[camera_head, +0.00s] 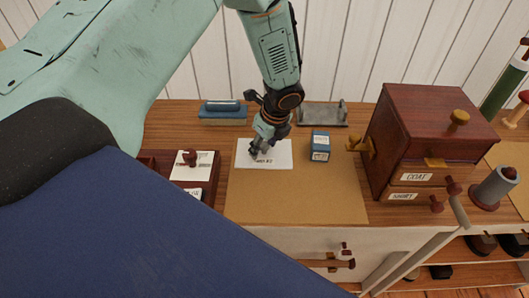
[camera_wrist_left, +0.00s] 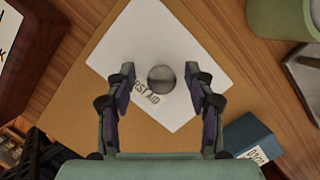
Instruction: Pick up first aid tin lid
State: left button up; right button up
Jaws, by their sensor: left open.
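The first aid tin lid (camera_head: 282,153) is a flat white rectangle lettered "FIRST AID", lying on the tan mat. It also fills the middle of the left wrist view (camera_wrist_left: 150,50), with a round grey knob (camera_wrist_left: 162,79) on it. My left gripper (camera_head: 260,152) is over the lid, pointing down. In the left wrist view its two fingers (camera_wrist_left: 160,80) stand open on either side of the knob, with a gap on both sides. How high the fingertips are above the lid is hard to tell. My right gripper is not in view.
A small blue box (camera_head: 320,146) stands right of the lid. A dark red drawer cabinet (camera_head: 410,125) is farther right. A dark red tray (camera_head: 211,187) with white cards is at left. A blue block (camera_head: 222,108) and grey tray (camera_head: 322,115) are behind. The front of the tan mat (camera_head: 295,200) is clear.

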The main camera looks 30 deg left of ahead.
pick_arm(q)
jog(key=shift+r, duration=0.1)
jog(key=shift+c, duration=0.7)
jog(key=shift+w+a+f, duration=0.15)
jog(key=shift+f, duration=0.05)
jog(key=c, duration=0.3)
jog(key=shift+r, duration=0.15)
jog(key=c, duration=0.6)
grip_shut()
